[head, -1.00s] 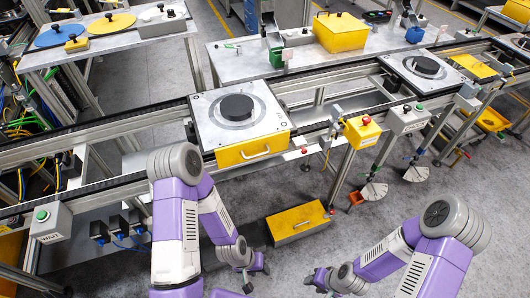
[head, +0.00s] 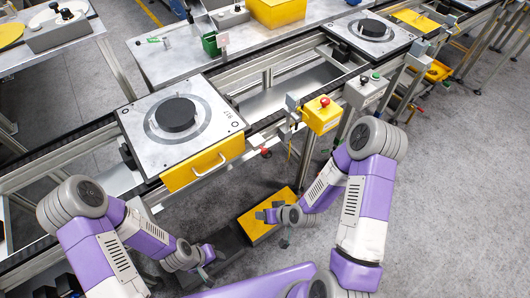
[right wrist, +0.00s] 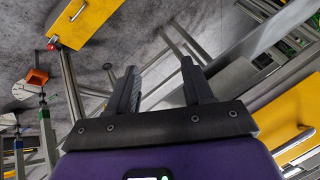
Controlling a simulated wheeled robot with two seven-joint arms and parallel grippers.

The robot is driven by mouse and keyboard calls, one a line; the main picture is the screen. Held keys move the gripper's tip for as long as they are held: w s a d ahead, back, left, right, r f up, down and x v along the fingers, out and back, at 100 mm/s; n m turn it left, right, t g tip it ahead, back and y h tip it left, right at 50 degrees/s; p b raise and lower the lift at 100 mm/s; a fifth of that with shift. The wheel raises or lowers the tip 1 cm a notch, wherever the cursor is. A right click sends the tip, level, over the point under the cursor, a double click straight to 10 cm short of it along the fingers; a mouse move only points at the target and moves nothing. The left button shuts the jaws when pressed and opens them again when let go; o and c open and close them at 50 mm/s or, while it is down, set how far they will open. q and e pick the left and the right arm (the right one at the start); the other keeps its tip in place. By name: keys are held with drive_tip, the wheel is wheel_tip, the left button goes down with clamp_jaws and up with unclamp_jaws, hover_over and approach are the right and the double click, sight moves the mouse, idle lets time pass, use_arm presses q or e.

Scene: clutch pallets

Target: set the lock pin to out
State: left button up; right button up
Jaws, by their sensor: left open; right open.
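A small red knob (head: 266,153), which looks like the lock pin, sits on the front rail just right of the pallet (head: 150,125); whether it is in or out I cannot tell. The pallet carries a black disc (head: 176,114) and has a yellow front with a handle. My right gripper (head: 268,214) is open and empty, below the knob and over the floor box. Its two fingers (right wrist: 160,88) show apart in the right wrist view. My left gripper (head: 209,255) is open and empty, low in front of the conveyor, left of the right one.
A yellow-lidded box (head: 268,212) lies on the floor under my right gripper. A yellow emergency-stop box (head: 321,115) and a grey button box (head: 363,92) stand along the rail to the right. Another pallet (head: 372,38) is farther right. Grey floor is clear at right.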

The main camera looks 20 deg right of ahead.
drive_tip(key=w+d+r+n+t+b, duration=0.2)
drive_tip(key=w+d+r+t+b, duration=0.2)
drive_tip(key=w+t, duration=0.2)
drive_tip(key=n+t+y+b, duration=0.2)
drive_tip(key=n+t+b, duration=0.1)
drive_tip(key=t+b, duration=0.15)
approach(265, 152)
drive_tip(key=w, duration=0.1)
use_arm(q)
wheel_tip(265, 152, down, 10)
drive_tip(key=s, duration=0.1)
use_arm(e)
drive_tip(key=shift+t, duration=0.45)
drive_tip(key=x, duration=0.7)
drive_tip(key=shift+a+f, duration=0.25)
drive_tip(key=shift+f, duration=0.15)
drive_tip(key=shift+c, duration=0.4)
use_arm(q)
drive_tip(key=shift+f, duration=0.1)
use_arm(e)
clamp_jaws()
